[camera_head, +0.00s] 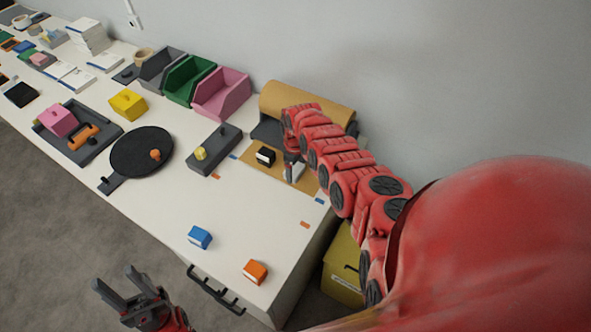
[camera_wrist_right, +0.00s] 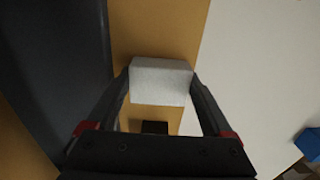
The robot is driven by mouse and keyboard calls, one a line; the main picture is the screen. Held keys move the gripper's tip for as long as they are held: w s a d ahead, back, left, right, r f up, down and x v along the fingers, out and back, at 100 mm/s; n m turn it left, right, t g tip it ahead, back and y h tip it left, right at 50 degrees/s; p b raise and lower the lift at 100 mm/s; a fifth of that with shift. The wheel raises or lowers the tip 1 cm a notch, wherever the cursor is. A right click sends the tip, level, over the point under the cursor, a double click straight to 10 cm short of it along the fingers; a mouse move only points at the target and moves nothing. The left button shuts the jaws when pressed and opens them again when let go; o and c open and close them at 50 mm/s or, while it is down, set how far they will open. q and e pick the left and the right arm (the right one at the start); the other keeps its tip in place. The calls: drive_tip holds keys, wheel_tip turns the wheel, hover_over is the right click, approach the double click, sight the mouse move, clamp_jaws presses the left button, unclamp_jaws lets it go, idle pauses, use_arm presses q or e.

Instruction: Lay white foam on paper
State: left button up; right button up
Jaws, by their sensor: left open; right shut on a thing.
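The white foam (camera_wrist_right: 160,80) is a pale block between the two fingers of my right gripper (camera_wrist_right: 162,88), which is shut on it. In the head view my right gripper (camera_head: 291,166) and the foam (camera_head: 297,171) are over the right part of the brown paper (camera_head: 262,171). The paper (camera_wrist_right: 160,25) also lies under the foam in the right wrist view. I cannot tell whether the foam touches it. A black block (camera_head: 265,155) sits on the paper left of the foam. My left gripper (camera_head: 122,285) is open and empty, off the table's front edge.
A brown paper roll (camera_head: 325,107) stands behind the sheet. Pink (camera_head: 223,95) and green (camera_head: 184,80) bins are to its left. A blue block (camera_head: 199,237) and an orange block (camera_head: 255,271) lie near the front edge. The tabletop between them and the paper is mostly clear.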

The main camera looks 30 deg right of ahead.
drive_tip(key=o, duration=0.9)
drive_tip(key=shift+f, duration=0.1)
drive_tip(key=shift+c, duration=0.2)
drive_tip(key=shift+o, duration=1)
